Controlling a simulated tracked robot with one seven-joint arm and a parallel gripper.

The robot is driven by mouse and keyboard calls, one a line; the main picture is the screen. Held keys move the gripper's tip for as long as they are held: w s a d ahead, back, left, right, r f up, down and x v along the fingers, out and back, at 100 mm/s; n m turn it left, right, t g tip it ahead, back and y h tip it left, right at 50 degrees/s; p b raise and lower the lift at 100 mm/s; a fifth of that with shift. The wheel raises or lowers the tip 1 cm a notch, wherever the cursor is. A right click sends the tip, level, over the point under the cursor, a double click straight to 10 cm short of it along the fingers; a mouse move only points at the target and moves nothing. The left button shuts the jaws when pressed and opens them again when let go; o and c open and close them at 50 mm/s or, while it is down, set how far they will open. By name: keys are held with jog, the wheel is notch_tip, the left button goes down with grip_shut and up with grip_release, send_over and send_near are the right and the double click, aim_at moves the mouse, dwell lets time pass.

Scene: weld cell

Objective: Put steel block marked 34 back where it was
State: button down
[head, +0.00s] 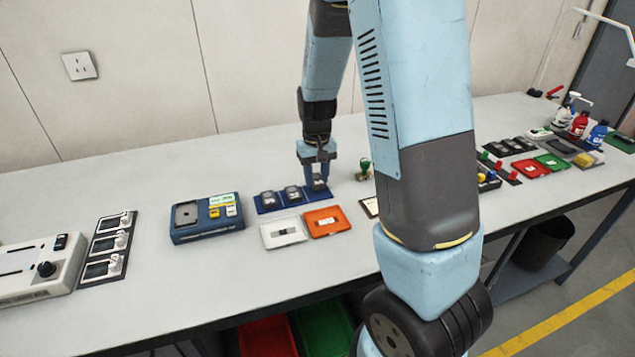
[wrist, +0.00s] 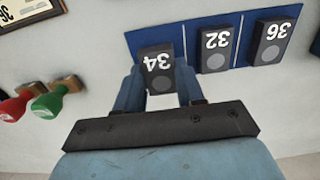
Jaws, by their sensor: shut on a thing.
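The steel block marked 34 (wrist: 156,62) is between the fingers of my gripper (wrist: 158,84) in the wrist view, its number upside down there. In the head view, my gripper (head: 319,168) points down with this dark block (head: 319,183) at its tips, at the right end of a blue mat (head: 279,207). The mat (wrist: 145,36) also shows in the wrist view, where the block overlaps its left end. I cannot tell whether the block touches the mat. Blocks marked 32 (wrist: 214,50) and 36 (wrist: 270,43) stand in the other places on the mat.
A white tray (head: 267,240) and an orange tray (head: 341,229) lie in front of the mat. Green (wrist: 47,103) and red (wrist: 15,107) stamps stand nearby. A blue device (head: 207,228) is left of the mat. Bare table lies behind the mat.

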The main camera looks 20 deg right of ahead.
aim_at(316, 179)
jog(key=shift+f, duration=1.2)
jog(key=c, duration=0.7)
grip_release()
jog(key=shift+f, duration=0.1)
notch_tip(316, 179, up, 12)
jog(key=s+r+t, duration=0.2)
jog(key=s+r, duration=0.6)
jog(key=s, duration=0.3)
jog(key=s+r+t, duration=0.3)
jog(key=s+r, duration=0.5)
jog(key=s, duration=0.4)
jog(key=shift+t, duration=0.3)
